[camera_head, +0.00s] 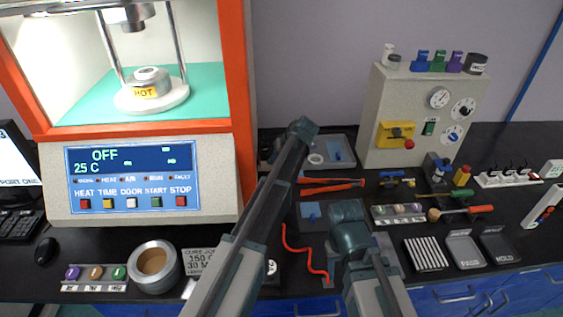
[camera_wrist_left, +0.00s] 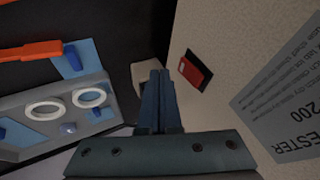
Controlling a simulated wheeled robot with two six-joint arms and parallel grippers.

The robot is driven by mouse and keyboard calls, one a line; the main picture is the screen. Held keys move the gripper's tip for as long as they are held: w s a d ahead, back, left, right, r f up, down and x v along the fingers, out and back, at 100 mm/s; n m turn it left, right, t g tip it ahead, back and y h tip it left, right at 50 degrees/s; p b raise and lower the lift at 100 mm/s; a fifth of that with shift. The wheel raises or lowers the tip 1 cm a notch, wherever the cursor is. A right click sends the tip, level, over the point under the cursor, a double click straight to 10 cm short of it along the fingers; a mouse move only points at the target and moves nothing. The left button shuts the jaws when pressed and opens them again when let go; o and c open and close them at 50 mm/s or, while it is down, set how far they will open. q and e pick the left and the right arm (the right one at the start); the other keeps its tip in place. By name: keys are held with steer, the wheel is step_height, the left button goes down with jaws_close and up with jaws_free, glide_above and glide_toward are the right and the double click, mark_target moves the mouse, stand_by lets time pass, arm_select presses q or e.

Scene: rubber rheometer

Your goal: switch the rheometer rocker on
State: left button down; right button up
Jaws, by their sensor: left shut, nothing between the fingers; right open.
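The rheometer (camera_head: 222,178) stands at the left in the head view, with an orange frame and a display (camera_head: 130,172) reading OFF and 25 C. In the left wrist view, a red rocker (camera_wrist_left: 195,70) in a dark surround sits on the beige machine wall (camera_wrist_left: 230,50). My left gripper (camera_head: 303,127) is shut and empty, stretched out beside the machine's right side. In the left wrist view its fingertips (camera_wrist_left: 160,74) are just left of the rocker; contact cannot be told. The rocker is hidden in the head view. My right gripper (camera_head: 347,208) is open over the table.
A grey tray (camera_wrist_left: 45,118) with white rings lies left of my left fingers. Red-handled tongs (camera_head: 335,186) and a red cord (camera_head: 303,258) lie between my arms. A grey gauge box (camera_head: 415,120) stands at the back right, with small tools in front.

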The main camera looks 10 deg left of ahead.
arm_select(q)
steer(key=shift+s+a, duration=0.2)
steer(key=shift+a, duration=0.3)
steer(key=shift+s+a, duration=0.15)
steer(key=shift+a, duration=0.35)
steer(key=shift+f, duration=0.1)
arm_select(e)
steer(key=shift+f+b, duration=0.8)
arm_select(q)
steer(key=shift+a+y+p, duration=0.2)
steer(key=shift+y+p, duration=0.1)
steer(key=shift+p, duration=0.05)
arm_select(e)
steer(key=shift+r, duration=0.45)
